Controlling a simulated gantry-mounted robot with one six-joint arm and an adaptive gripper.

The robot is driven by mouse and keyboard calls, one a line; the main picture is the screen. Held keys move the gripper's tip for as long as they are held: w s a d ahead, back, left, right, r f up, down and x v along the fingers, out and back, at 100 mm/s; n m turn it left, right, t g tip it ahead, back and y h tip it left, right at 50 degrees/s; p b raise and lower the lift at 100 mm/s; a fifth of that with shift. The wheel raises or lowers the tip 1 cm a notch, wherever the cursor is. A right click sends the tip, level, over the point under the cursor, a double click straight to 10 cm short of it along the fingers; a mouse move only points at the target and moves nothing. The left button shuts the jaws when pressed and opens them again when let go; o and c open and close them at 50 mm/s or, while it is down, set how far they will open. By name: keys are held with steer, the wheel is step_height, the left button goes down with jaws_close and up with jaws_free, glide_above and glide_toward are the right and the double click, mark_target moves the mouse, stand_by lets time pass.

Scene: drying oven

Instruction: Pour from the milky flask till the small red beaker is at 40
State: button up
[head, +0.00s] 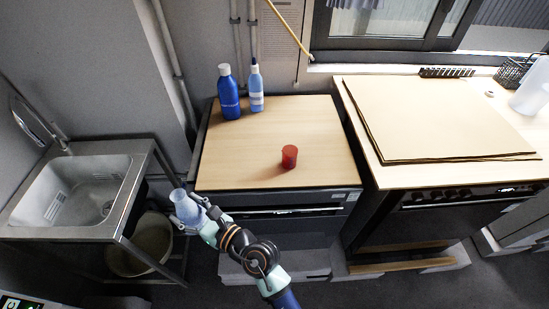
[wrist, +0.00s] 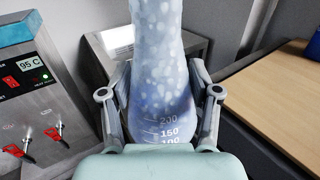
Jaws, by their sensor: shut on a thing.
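The small red beaker (head: 289,157) stands upright on the wooden top of the middle cabinet in the head view. Its fill level and markings cannot be read. My gripper (head: 190,211) is shut on the milky flask (head: 184,205), left of that cabinet top and well apart from the beaker. In the wrist view the flask (wrist: 158,85) fills the middle, between the fingers of my gripper (wrist: 160,108). It is pale blue and mottled, with marks 100, 150 and 200 near its lower part.
Two blue bottles (head: 229,95) stand at the back left of the cabinet top (head: 330,125). A steel sink (head: 75,195) is on the left. Brown boards (head: 430,115) lie on the right counter. A panel reading 95 C (wrist: 30,68) shows at left in the wrist view.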

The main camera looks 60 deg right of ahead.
mark_target(290, 157)
steer(key=s+d+m+h, duration=0.1)
steer(key=s+d+h, duration=0.1)
steer(key=d, duration=0.6)
steer(key=s+d+f+m+g+h, duration=0.1)
steer(key=s+d+m+h, duration=0.1)
steer(key=d, duration=0.7)
steer(key=s+d+f+m+h, duration=0.1)
steer(key=s+d+h, duration=0.2)
steer(key=d, duration=0.5)
steer(key=shift+s+d+m, duration=0.15)
steer(key=shift+s+m, duration=0.25)
steer(key=shift+s, duration=0.1)
